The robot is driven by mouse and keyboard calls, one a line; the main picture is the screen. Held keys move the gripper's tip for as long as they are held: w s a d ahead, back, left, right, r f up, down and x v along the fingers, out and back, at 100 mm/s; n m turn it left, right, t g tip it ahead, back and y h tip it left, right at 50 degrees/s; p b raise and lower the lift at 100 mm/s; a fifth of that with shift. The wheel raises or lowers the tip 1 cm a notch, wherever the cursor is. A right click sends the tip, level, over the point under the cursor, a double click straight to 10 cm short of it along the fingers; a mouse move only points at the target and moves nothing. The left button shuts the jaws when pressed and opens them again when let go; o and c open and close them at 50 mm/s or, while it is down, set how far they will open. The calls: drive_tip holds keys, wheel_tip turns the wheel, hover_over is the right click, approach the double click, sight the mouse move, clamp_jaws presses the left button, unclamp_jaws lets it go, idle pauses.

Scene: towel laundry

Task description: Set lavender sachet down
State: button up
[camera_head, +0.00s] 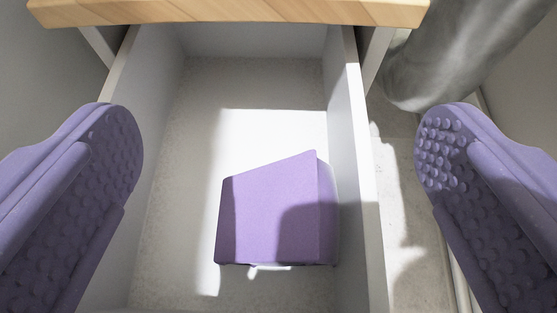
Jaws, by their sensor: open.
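The lavender sachet (268,215) is a purple, box-like block with a slanted top edge. It lies inside an open white drawer (360,190), nearer the drawer's right wall. A small pale bit shows under its lower edge; what it is I cannot tell. My gripper (281,145) is wide open, with one purple studded finger at the left and one at the right of the view. Neither finger touches the sachet. The fingers appear above the drawer, outside its side walls in the picture.
A wooden top (230,12) overhangs the drawer's far end. A grey rounded object (440,60) stands at the upper right, beyond the drawer's right wall. The drawer floor (185,150) left of and beyond the sachet is bare.

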drive_tip(key=p+v, duration=0.2)
drive_tip(key=v, duration=1)
drive_tip(key=shift+s, duration=0.1)
